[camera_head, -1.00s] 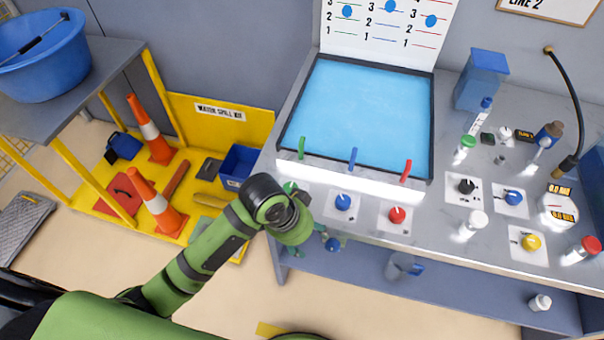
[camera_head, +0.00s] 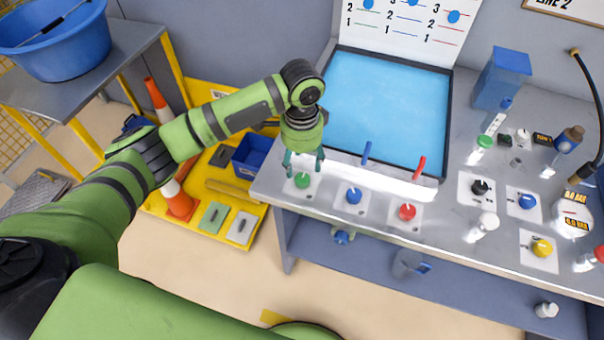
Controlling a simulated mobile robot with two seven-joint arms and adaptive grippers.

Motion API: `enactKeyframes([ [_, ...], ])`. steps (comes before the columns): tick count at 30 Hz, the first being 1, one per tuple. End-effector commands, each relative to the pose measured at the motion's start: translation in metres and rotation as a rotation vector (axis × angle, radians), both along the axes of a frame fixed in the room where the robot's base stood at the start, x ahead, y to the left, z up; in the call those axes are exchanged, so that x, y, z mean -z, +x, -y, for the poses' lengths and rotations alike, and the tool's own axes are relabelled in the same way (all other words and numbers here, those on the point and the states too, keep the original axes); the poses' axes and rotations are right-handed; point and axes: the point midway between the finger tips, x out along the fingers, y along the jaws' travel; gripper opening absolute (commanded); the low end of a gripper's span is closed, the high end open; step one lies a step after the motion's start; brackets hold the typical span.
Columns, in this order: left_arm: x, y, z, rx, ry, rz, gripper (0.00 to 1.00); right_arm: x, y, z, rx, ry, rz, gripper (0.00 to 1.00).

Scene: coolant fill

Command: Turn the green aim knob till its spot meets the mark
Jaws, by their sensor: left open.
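The green aim knob (camera_head: 303,181) sits on a white plate at the front left corner of the bench. A small pale spot shows near its top; I cannot make out the mark clearly. My left gripper (camera_head: 304,163) points down just above and behind the knob in the picture. Its two fingers are apart, one to each side, and the knob shows below and between them. I cannot tell whether they touch it. My right gripper is not in view.
A blue knob (camera_head: 354,196) and a red knob (camera_head: 407,211) stand in a row to the right. Behind are a blue lever (camera_head: 366,153), a red lever (camera_head: 419,168) and the blue basin (camera_head: 386,105). Bottles and more knobs fill the bench's right side.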

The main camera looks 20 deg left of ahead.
Motion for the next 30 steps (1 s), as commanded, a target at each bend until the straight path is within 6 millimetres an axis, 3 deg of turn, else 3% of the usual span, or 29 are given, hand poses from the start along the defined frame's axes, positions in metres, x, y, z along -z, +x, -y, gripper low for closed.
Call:
enactKeyframes([
  [12,0.056,-0.001,0.001,0.0,-0.001,0.001,0.6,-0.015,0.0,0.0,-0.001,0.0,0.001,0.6],
  [23,0.064,-0.001,0.001,0.002,-0.001,0.003,0.6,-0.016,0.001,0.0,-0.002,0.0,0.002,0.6],
  [27,0.064,-0.001,0.001,0.002,-0.001,0.003,0.04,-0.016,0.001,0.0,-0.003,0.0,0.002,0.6],
  [30,0.064,-0.001,0.001,0.002,-0.001,0.003,0.04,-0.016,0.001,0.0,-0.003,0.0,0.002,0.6],
])
